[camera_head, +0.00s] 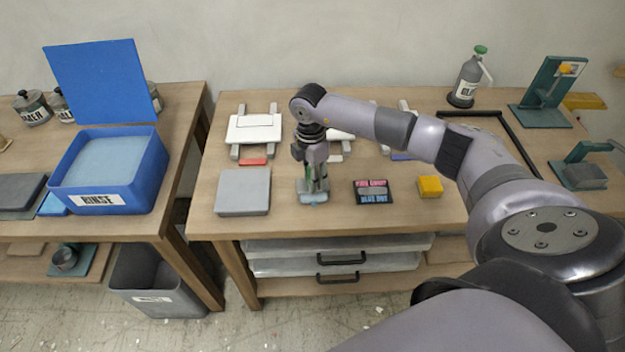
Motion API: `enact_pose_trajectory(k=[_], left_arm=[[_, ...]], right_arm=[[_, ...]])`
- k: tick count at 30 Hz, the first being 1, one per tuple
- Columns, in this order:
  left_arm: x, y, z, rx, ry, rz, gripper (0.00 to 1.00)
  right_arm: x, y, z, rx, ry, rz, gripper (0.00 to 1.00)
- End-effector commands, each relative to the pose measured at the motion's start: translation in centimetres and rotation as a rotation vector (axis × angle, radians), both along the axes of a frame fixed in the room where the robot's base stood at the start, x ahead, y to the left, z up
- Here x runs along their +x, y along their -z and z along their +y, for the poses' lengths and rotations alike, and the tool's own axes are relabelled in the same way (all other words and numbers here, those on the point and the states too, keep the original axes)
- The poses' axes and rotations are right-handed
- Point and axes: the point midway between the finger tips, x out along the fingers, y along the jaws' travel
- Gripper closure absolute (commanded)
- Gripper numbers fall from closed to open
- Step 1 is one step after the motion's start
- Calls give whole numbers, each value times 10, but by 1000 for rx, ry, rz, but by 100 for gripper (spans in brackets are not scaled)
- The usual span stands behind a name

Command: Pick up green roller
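My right gripper (314,186) points straight down at the front middle of the right wooden table. A small green upright part (310,173), perhaps the green roller's handle, shows between its fingers. The fingers hide most of it, and I cannot tell whether they are closed on it. A small pale blue-grey tray or base (302,195) lies right under the fingertips on the table. My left gripper is not in view.
A grey slab (243,191) lies left of the gripper; a dark card with pink and blue lettering (373,192) and a yellow block (429,186) lie right. White blocks on grey frames (256,128) stand behind. A blue RINSE bin (110,175) sits on the left table.

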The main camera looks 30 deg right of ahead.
Motion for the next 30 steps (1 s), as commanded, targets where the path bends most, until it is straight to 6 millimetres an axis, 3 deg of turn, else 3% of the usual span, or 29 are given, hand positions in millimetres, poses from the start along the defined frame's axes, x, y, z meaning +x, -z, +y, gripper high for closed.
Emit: enact_pose_trajectory(k=[11, 25, 30], left_arm=[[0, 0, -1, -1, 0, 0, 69], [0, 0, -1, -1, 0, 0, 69], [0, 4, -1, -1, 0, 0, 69]], right_arm=[[0, 0, 0, 0, 0, 0, 100], [1, -2, 0, 0, 0, -2, 100], [2, -14, -1, 0, 0, -4, 100]])
